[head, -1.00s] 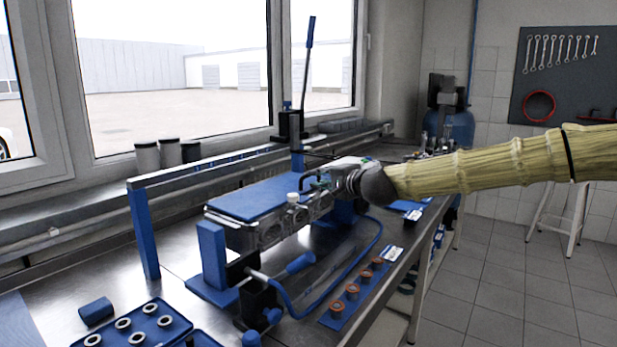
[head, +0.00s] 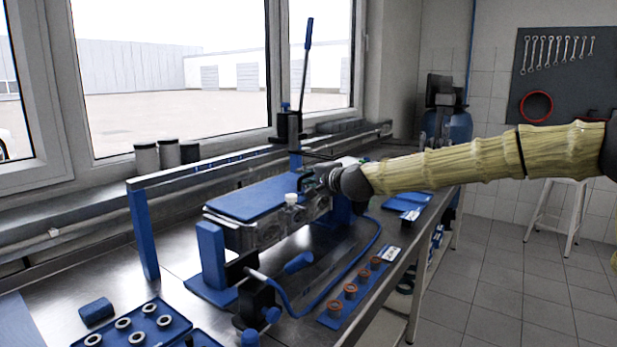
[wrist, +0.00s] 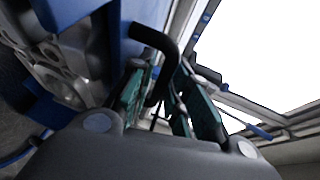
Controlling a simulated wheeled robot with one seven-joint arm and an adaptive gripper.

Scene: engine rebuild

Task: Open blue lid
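The blue lid (head: 255,197) lies flat and closed on top of a grey metal engine block (head: 268,228). My gripper (head: 309,182) is at the lid's right end in the head view. In the wrist view a curved black handle (wrist: 163,48) comes off the blue surface and reaches down between the two green-padded fingers of my gripper (wrist: 160,78). The fingers stand apart, with the handle between them. I cannot tell whether either finger touches it.
A blue stand with a tall lever (head: 306,70) rises behind the block. A blue-handled crank (head: 298,263) sticks out at the front. Blue trays with rings (head: 165,336) and a strip of brown parts (head: 349,300) lie on the metal bench.

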